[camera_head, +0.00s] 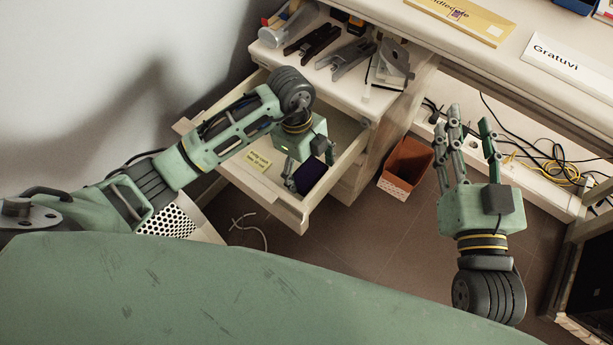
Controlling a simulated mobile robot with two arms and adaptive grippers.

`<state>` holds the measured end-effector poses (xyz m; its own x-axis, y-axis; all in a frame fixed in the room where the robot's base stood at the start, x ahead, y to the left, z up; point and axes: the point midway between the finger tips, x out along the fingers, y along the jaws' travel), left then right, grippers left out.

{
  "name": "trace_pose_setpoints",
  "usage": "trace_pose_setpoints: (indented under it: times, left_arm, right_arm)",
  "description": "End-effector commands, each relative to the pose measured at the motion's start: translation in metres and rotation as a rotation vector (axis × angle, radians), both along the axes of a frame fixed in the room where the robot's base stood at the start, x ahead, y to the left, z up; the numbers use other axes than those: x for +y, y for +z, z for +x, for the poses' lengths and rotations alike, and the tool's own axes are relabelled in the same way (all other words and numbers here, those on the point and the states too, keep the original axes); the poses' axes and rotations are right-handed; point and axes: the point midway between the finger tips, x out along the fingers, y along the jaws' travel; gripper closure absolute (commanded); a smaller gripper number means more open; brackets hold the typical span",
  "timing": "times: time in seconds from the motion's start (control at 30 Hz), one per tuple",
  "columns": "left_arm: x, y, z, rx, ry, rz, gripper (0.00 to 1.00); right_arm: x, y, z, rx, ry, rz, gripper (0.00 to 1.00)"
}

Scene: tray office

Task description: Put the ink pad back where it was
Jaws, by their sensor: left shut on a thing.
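The dark blue ink pad (311,176) is inside the open drawer (291,213), near its front right corner. My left gripper (304,172) reaches down into the drawer and is shut on the ink pad. The gripper's body hides part of the pad, and I cannot tell whether the pad touches the drawer floor. My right gripper (468,128) is open and empty, off to the right above the floor.
A yellow note (258,160) lies in the drawer left of my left gripper. Staplers (346,57) and other supplies crowd the cabinet top behind. A reddish-brown bin (405,168) stands right of the drawer. Cables (548,165) lie at the right.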

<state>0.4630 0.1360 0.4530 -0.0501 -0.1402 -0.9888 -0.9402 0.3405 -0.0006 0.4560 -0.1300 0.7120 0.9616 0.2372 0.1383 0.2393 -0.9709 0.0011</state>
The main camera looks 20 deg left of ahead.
Motion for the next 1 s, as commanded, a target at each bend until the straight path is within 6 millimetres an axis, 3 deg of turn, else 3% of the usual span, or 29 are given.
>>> trace_pose_setpoints:
  times: [0.4, 0.8, 0.83, 1.0]
  left_arm:
    - [0.0, -0.036, 0.0, 0.001, -0.001, 0.0, 0.5]
    - [0.0, -0.039, 0.0, 0.001, -0.001, 0.0, 0.5]
    - [0.0, -0.039, 0.0, 0.001, -0.001, 0.0, 0.21]
    - [0.0, -0.039, 0.0, 0.001, -0.001, 0.0, 0.06]
  right_arm:
    - [0.004, 0.061, -0.018, -0.314, 0.019, 0.086, 0.6]
    - [0.004, 0.065, -0.02, -0.335, 0.02, 0.092, 0.6]
    - [0.004, 0.066, -0.02, -0.339, 0.02, 0.093, 0.6]
    - [0.004, 0.066, -0.02, -0.337, 0.02, 0.093, 0.6]
